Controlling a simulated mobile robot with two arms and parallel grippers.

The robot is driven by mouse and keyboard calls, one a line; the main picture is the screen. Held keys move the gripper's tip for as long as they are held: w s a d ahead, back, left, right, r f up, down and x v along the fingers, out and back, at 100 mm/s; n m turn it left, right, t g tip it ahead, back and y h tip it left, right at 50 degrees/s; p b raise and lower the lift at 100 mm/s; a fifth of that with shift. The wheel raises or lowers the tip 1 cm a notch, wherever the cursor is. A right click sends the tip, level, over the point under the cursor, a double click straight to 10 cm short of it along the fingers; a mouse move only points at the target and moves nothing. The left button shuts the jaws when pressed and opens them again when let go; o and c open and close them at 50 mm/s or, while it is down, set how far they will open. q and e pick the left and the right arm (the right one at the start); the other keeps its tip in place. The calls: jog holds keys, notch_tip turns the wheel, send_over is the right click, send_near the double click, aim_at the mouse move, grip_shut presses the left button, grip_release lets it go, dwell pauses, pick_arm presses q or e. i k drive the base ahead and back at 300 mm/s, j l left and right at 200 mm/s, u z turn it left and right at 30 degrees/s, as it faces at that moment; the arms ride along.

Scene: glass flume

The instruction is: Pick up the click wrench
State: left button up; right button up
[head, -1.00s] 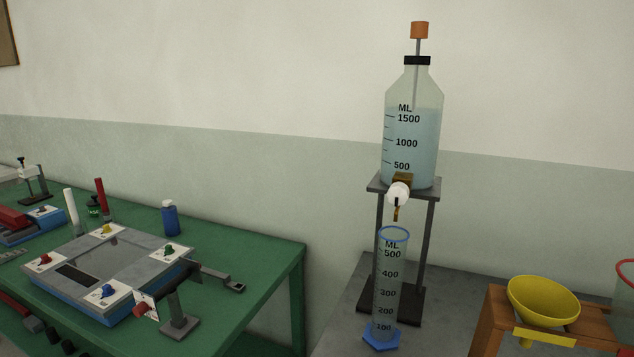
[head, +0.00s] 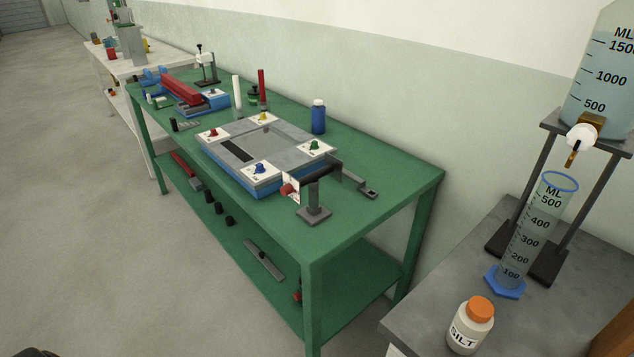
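I cannot single out the click wrench with certainty. On the lower shelf of the green bench (head: 365,230) lies a long red tool with a grey end (head: 186,170), small in view. A flat grey bar (head: 264,260) lies farther right on that shelf. A small red item (head: 298,291) is partly hidden behind the near bench leg.
The bench top holds a grey-blue plate device (head: 270,150) with coloured knobs, a blue bottle (head: 318,117) and a red vise-like device (head: 185,90). A grey counter at right carries a graduated cylinder (head: 530,225) and a silt jar (head: 470,325). The floor at left is clear.

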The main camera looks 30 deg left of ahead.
aim_at(334, 166)
jog(key=i+j+u, duration=0.15)
jog(key=j, duration=0.4)
jog(key=i+j+u, duration=0.15)
jog(key=i+j, duration=0.15)
jog(key=j, duration=0.25)
jog(key=i+j+u, duration=0.15)
jog(key=i+j, duration=0.15)
jog(key=j, duration=0.2)
jog(key=i+j+u, duration=0.15)
jog(key=i+j, duration=0.15)
jog(key=j, duration=0.15)
jog(key=i+j+u, duration=0.15)
jog(key=i+j, duration=0.15)
jog(key=j, duration=0.15)
jog(key=z, duration=1.75)
jog(key=k+l+z, duration=0.15)
jog(key=k, duration=0.15)
jog(key=k+l+z, duration=0.15)
jog(key=k, duration=0.2)
